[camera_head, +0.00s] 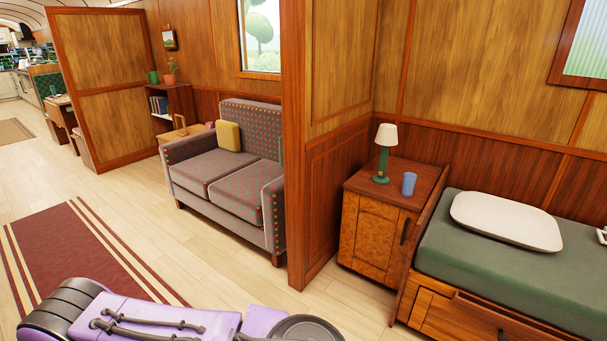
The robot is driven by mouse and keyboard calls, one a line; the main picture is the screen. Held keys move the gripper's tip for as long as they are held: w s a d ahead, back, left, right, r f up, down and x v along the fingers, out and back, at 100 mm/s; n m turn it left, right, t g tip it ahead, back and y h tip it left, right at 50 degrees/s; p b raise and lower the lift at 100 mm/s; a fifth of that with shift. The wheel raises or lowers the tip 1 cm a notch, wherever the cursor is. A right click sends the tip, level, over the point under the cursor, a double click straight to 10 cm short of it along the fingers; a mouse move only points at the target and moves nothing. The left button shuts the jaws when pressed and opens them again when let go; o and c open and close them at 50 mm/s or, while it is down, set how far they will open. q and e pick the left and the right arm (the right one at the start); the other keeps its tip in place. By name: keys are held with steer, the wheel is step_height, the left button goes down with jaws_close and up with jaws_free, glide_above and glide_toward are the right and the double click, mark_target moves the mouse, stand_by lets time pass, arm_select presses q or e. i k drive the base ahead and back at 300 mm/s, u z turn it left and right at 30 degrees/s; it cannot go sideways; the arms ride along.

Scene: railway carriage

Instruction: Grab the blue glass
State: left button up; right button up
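The blue glass (409,184) stands upright on top of the wooden bedside cabinet (414,171), near its right side. It is just right of a lamp with a green base, with a small gap between them. The glass is in full view. A purple and dark grey arm part of mine lies along the bottom edge at the left and centre, well in front of the cabinet. Neither of my grippers can be made out, and nothing of mine touches the glass.
The green-based lamp (383,154) is close beside the glass. A bed (480,255) with a white pillow (506,221) adjoins the cabinet's right side. A wooden partition (298,150) stands left of the cabinet, with a sofa (232,180) beyond. Bare floor (345,300) lies before the cabinet.

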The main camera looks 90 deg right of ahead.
mark_target(408, 180)
steer(key=z, duration=3.5)
steer(key=i, duration=1)
steer(key=z, duration=0.1)
